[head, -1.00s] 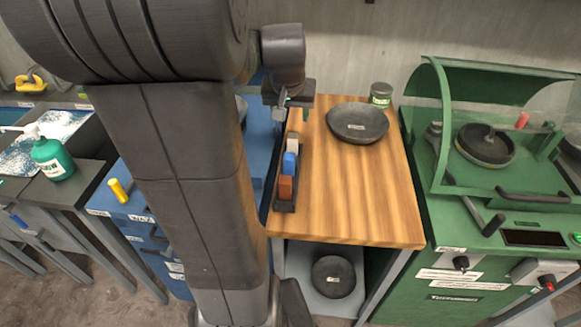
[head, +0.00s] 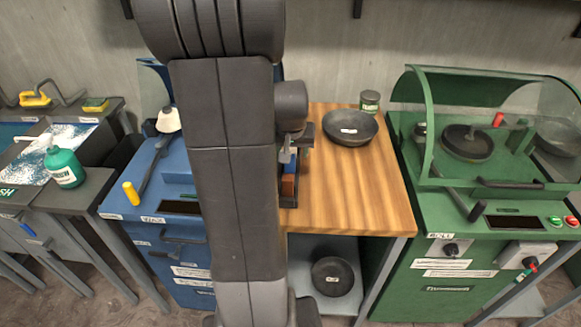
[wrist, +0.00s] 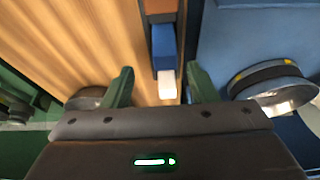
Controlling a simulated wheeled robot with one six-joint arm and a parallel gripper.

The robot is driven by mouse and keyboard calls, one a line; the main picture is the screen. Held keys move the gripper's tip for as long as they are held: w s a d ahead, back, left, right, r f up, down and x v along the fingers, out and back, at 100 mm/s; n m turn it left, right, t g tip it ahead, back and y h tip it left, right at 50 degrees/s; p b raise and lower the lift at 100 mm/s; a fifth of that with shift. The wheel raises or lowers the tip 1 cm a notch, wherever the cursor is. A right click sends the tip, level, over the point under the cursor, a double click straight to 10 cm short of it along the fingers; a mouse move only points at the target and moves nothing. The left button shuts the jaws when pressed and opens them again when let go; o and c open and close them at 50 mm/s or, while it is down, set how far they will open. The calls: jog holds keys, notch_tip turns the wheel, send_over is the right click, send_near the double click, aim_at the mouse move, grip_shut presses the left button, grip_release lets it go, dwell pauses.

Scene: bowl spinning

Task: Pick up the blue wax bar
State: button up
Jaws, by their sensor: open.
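The blue wax bar (wrist: 164,47) stands in a narrow dark rack between a brown bar (wrist: 160,7) and a white bar (wrist: 167,82). In the head view the blue bar (head: 290,169) is mostly hidden behind my arm and gripper, with the brown bar (head: 288,187) in front of it. My gripper (wrist: 160,72) is open and empty above the rack. Its two fingers lie either side of the row, nearest the white bar, with the blue bar just beyond the fingertips in the wrist view. The gripper (head: 291,150) is partly hidden in the head view.
The wooden table (head: 350,200) has free room right of the rack. A dark bowl (head: 350,128) and a green-labelled tin (head: 370,101) stand at its back. A blue machine (head: 165,190) adjoins on the left and a green machine (head: 440,215) on the right.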

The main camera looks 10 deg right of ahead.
aim_at(290, 167)
jog(key=shift+a+p+x, duration=0.15)
jog(key=shift+x, duration=1)
jog(key=shift+a+p+x, duration=0.15)
jog(key=shift+a+x, duration=0.05)
jog(key=shift+x, duration=0.9)
jog(key=shift+w+d+f, duration=0.1)
jog(key=shift+w+f, duration=0.2)
jog(key=shift+f, duration=0.25)
jog(key=c, duration=1.1)
